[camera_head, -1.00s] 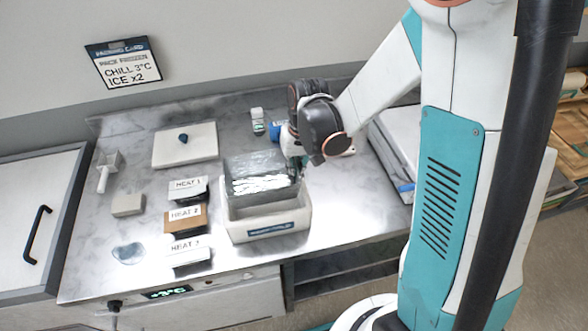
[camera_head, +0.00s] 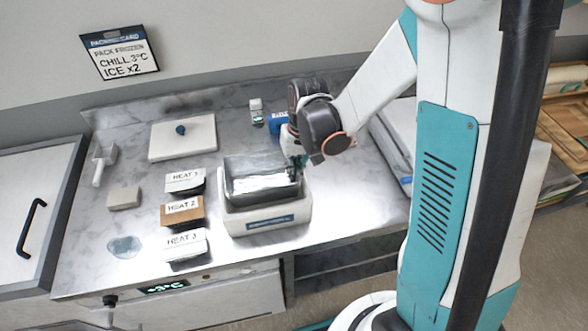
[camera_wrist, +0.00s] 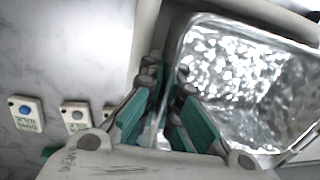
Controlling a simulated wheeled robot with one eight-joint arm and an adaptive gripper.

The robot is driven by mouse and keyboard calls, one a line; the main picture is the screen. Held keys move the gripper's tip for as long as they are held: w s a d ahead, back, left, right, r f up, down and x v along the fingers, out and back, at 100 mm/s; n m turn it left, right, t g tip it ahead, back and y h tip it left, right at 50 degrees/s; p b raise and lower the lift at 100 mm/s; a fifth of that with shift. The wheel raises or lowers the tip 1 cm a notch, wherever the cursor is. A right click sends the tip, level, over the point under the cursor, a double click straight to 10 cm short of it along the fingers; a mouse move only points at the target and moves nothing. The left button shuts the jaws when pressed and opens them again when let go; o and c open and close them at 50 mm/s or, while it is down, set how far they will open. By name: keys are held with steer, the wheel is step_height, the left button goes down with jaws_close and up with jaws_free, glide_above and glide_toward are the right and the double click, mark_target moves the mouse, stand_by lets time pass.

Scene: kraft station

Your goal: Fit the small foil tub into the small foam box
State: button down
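The small foil tub (camera_head: 262,187) is a shiny metal tray. It sits at least partly within the white foam box (camera_head: 238,228), its back wall showing above the box rim. Its crinkled inside fills the right of the wrist view (camera_wrist: 250,85). My gripper (camera_head: 296,168) is at the tub's right end in the head view. In the wrist view my gripper (camera_wrist: 166,75) has its fingers on either side of the tub's near wall, closed on it. The tub's underside is hidden, so I cannot tell whether it rests on the box floor.
Packets labelled HEAT 1 (camera_head: 185,180), HEAT 2 (camera_head: 183,212) and HEAT 3 (camera_head: 186,245) stand left of the box. A white board (camera_head: 183,140), scoop (camera_head: 102,165), small bottle (camera_head: 256,112) and blue item (camera_head: 277,122) are also on the counter. Counter right of the box is clear.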

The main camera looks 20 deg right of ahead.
steer(key=shift+r, duration=0.45)
stand_by(0.4)
steer(key=c, duration=1.7)
jaws_free()
steer(key=o, duration=0.4)
steer(key=shift+r+p, duration=3)
steer(key=shift+r, duration=1.5)
